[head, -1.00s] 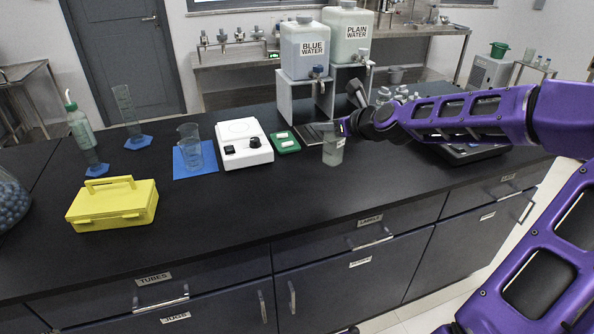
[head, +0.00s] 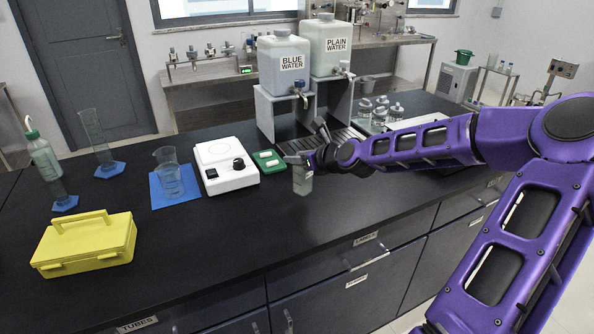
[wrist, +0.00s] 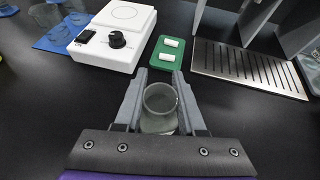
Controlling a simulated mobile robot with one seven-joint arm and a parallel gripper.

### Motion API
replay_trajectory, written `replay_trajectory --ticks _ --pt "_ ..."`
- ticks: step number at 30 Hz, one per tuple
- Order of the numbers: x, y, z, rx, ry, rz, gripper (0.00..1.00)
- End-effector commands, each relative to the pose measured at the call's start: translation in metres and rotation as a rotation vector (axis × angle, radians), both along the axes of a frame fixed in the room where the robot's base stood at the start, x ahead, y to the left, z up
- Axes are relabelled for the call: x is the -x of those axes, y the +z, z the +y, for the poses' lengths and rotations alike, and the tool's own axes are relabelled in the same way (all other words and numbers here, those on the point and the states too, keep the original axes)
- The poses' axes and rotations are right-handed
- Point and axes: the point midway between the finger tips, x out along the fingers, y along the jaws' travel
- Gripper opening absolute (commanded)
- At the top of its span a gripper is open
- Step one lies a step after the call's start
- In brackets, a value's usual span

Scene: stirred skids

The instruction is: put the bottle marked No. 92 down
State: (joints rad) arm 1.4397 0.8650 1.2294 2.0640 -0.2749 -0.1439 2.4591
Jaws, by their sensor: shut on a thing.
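My gripper (head: 300,158) is shut on a small clear bottle (head: 302,181) above the black bench top (head: 230,240). In the wrist view the bottle (wrist: 160,108) stands between the two grey fingers (wrist: 158,82), its round mouth facing the camera. It looks about upright. Its marking cannot be read in either view. I cannot tell whether its base touches the bench. The green tray (wrist: 167,55) with two white pieces lies just beyond it.
The white stirrer (head: 224,166) is left of the tray, with a beaker on a blue mat (head: 186,197) farther left. The slotted drip tray (wrist: 248,70) and water tanks (head: 284,62) are behind. A yellow box (head: 85,243) is front left. Bench in front is clear.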

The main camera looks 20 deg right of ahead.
Motion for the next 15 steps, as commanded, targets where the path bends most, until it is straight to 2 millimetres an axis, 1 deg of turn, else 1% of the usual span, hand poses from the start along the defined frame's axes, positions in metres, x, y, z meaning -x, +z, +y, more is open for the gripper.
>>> replay_trajectory --ticks 3,6,15 --pt "0.000 -0.019 0.001 -0.002 0.001 0.001 0.00" --pt "0.000 -0.031 0.001 -0.001 0.002 0.000 0.00" --pt "0.000 -0.033 0.000 -0.001 0.001 -0.001 0.00"
